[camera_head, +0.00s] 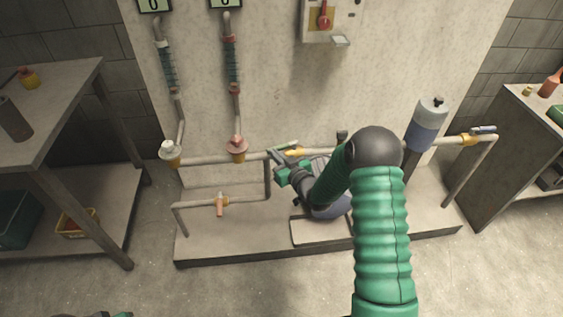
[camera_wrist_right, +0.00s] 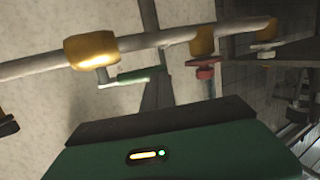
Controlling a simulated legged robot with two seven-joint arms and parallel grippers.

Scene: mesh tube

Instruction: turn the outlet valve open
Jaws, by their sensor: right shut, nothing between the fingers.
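A valve with a yellow body (camera_head: 293,152) and a green lever (camera_head: 284,147) sits on the horizontal pipe near the middle. In the right wrist view the yellow body (camera_wrist_right: 92,50) is at upper left, and the green lever (camera_wrist_right: 140,75) hangs below the pipe. Which valve is the outlet valve is not marked. My right gripper (camera_head: 279,165) is shut and empty, close to the green lever; I cannot tell whether they touch. Only a dark and green sliver, apparently of my left arm, shows at the bottom left edge.
An orange-handled valve (camera_head: 220,204) is on the low pipe. Another yellow valve (camera_head: 468,140) is at the pipe's right end. A pump (camera_head: 328,207) stands partly behind my right arm, beside a grey-blue cylinder (camera_head: 427,125). Tables flank the rig; the front floor is clear.

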